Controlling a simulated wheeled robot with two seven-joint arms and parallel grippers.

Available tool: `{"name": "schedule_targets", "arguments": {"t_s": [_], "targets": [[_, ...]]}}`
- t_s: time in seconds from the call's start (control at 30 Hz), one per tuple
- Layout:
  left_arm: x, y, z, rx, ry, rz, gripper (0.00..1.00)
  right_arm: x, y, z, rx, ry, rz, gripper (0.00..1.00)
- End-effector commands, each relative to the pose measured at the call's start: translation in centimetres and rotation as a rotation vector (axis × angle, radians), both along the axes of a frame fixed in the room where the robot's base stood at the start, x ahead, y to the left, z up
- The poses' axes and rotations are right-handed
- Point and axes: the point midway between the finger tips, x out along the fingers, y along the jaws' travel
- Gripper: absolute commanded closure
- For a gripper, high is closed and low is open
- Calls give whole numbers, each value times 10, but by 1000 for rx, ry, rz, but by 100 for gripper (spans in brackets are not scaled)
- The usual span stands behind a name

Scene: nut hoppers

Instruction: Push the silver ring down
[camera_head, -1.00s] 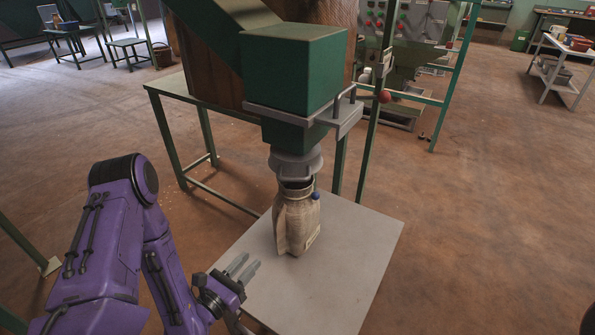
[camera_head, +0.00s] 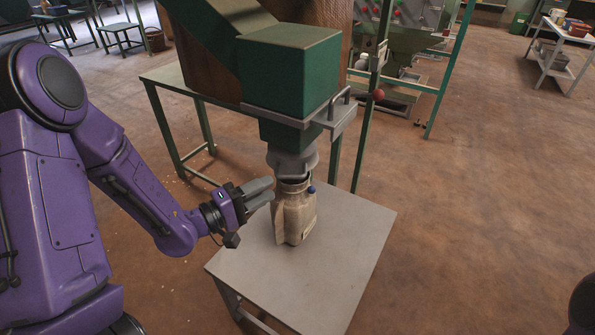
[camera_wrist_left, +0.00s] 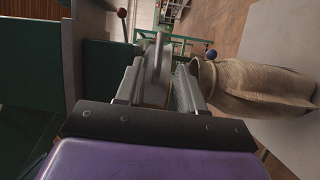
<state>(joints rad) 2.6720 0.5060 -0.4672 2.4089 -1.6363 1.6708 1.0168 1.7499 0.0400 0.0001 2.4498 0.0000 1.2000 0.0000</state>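The silver ring (camera_head: 291,163) is a grey collar around the spout under the green hopper (camera_head: 288,75). An open-topped beige sack (camera_head: 294,220) stands upright on the grey table just below it. My left gripper (camera_head: 271,190) is at the left of the sack's mouth, slightly below the ring, with its fingers apart. In the left wrist view the grey ring (camera_wrist_left: 156,70) appears between or just beyond the fingers, and the sack (camera_wrist_left: 255,85) lies to the right of them. I cannot tell whether a finger touches the ring. My right gripper is not in view.
A blue knob (camera_head: 311,189) sits beside the sack's mouth. A red knob (camera_head: 378,95) and a grey bracket (camera_head: 335,118) are at the hopper's right. The grey table (camera_head: 345,245) is bare around the sack. A green-legged frame (camera_head: 160,125) stands behind.

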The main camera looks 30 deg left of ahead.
Motion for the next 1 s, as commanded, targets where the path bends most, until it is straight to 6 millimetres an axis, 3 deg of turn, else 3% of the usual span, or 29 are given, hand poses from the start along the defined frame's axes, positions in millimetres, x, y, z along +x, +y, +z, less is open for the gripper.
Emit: {"name": "schedule_targets", "arguments": {"t_s": [0.43,0.8,0.83,0.93,1.0], "targets": [[78,-40,2,-3,-1,-1,62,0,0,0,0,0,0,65],[90,-46,3,-7,0,0,62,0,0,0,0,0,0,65],[90,-46,3,-7,0,0,65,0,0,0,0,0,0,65],[89,-46,3,-7,0,0,98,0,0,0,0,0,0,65],[89,-46,3,-7,0,0,100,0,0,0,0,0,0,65]]}}
